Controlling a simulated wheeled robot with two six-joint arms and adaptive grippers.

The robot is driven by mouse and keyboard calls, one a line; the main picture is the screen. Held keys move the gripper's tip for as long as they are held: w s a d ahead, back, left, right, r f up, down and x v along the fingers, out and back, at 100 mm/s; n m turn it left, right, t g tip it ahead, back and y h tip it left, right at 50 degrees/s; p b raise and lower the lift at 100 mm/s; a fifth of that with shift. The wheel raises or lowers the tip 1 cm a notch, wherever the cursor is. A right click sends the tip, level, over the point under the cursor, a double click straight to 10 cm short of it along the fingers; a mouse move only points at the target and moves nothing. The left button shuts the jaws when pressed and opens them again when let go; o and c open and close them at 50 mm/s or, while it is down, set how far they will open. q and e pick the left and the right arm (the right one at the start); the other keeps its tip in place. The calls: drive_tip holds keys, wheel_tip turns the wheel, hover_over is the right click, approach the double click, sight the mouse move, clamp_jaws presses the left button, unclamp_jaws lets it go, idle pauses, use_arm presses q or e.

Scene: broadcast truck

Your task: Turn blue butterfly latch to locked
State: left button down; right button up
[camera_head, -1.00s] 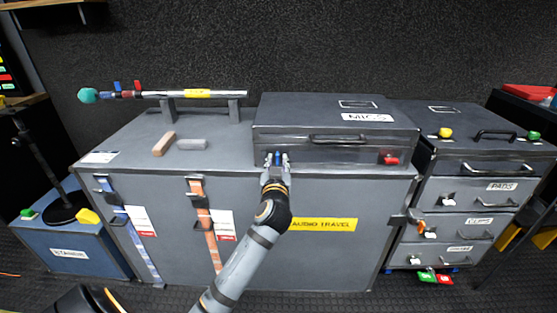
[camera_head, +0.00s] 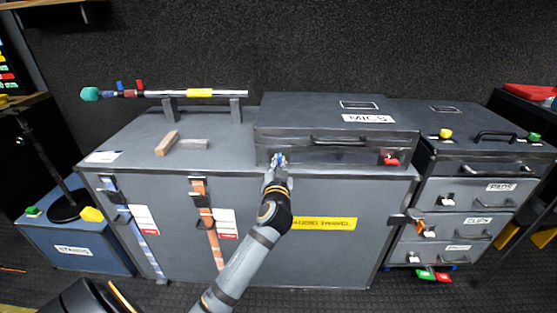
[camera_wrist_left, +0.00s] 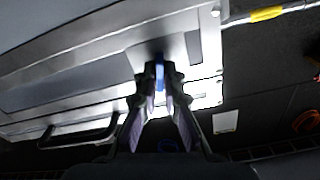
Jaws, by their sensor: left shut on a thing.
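The blue butterfly latch (camera_head: 277,158) is on the lower left front of the grey case labelled MICS (camera_head: 285,140). My left gripper (camera_head: 277,164) is at the latch, with its fingers shut on it. In the left wrist view, the blue latch (camera_wrist_left: 159,75) shows between the two fingertips (camera_wrist_left: 159,82). Most of the latch is hidden by the fingers, and its exact angle is hard to tell. A red latch (camera_head: 391,161) sits at the right of the same case front. My right gripper is not in view.
The MICS case stands on a large grey trunk (camera_head: 290,255) with a yellow AUDIO TRAVEL label. A stack of drawers (camera_head: 470,195) stands at the right. A pole (camera_head: 220,94) rests on two supports at the back left. A blue case (camera_head: 80,245) stands on the floor at left.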

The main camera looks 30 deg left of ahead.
use_arm(q)
drive_tip(key=m+p, duration=0.1)
drive_tip(key=m, duration=0.1)
drive_tip(key=m+p, duration=0.2)
drive_tip(key=m, duration=0.1)
drive_tip(key=shift+r+m, duration=0.25)
drive_tip(key=shift+m, duration=0.05)
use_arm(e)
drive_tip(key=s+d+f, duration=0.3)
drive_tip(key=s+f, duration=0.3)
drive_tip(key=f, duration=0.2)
use_arm(q)
drive_tip(key=m+p, duration=0.3)
drive_tip(key=m, duration=0.2)
drive_tip(key=shift+p, duration=0.4)
drive_tip(key=shift+m+p, duration=1.05)
drive_tip(key=shift+m, duration=1.15)
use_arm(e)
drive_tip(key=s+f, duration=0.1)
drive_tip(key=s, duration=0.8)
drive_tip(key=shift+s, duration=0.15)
use_arm(q)
drive_tip(key=c, duration=1.6)
unclamp_jaws()
drive_tip(key=shift+o, duration=0.6)
drive_tip(key=shift+w+f, duration=0.1)
drive_tip(key=shift+f, duration=0.15)
